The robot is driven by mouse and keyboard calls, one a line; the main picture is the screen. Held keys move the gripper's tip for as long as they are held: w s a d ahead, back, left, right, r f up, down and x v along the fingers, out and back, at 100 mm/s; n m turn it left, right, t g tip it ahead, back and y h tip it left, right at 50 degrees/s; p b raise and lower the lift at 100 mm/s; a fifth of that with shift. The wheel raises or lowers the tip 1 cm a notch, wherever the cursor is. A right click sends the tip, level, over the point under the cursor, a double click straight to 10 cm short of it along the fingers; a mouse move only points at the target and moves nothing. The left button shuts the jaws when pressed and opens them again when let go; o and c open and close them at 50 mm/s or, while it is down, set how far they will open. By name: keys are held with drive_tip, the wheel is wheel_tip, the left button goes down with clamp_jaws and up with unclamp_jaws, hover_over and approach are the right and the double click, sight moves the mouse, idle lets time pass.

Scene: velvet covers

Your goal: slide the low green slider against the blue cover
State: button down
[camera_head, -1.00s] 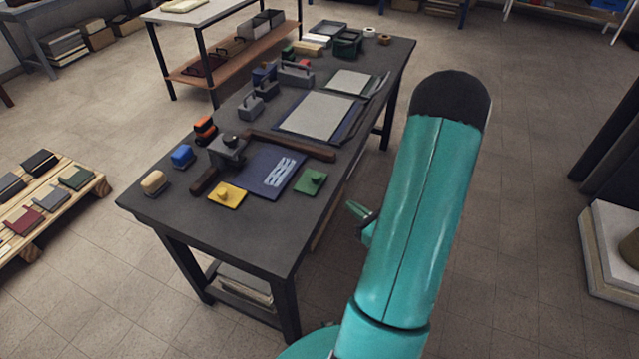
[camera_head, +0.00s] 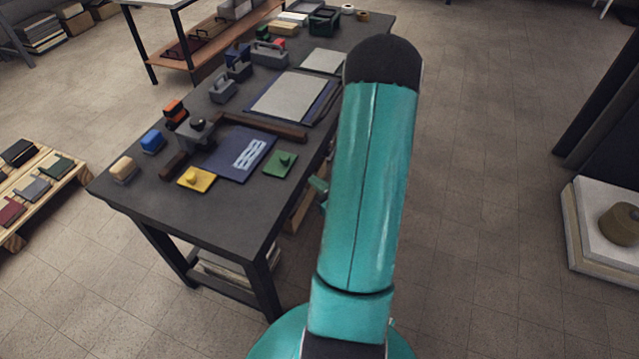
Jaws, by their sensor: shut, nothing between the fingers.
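The low green slider (camera_head: 280,165) is a flat green plate with a small knob, lying on the dark table near its right edge. The blue cover (camera_head: 219,164) is a dark blue panel with a pale pattern, lying flat to the left of the slider. A narrow strip of table seems to show between them. My teal arm rises in front, right of the table. My gripper cannot be made out; only a small green and teal part shows at the arm's left side, beyond the table's edge.
A yellow plate with a knob (camera_head: 197,179) lies at the cover's near left side. A dark bar (camera_head: 262,127) runs behind the cover, with a grey block (camera_head: 192,133) at its left. Blue (camera_head: 152,142) and tan (camera_head: 124,169) blocks stand further left. The table's near end (camera_head: 205,213) is clear.

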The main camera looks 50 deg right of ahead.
sight(287, 161)
drive_tip(key=x, duration=1)
drive_tip(key=shift+w, duration=0.2)
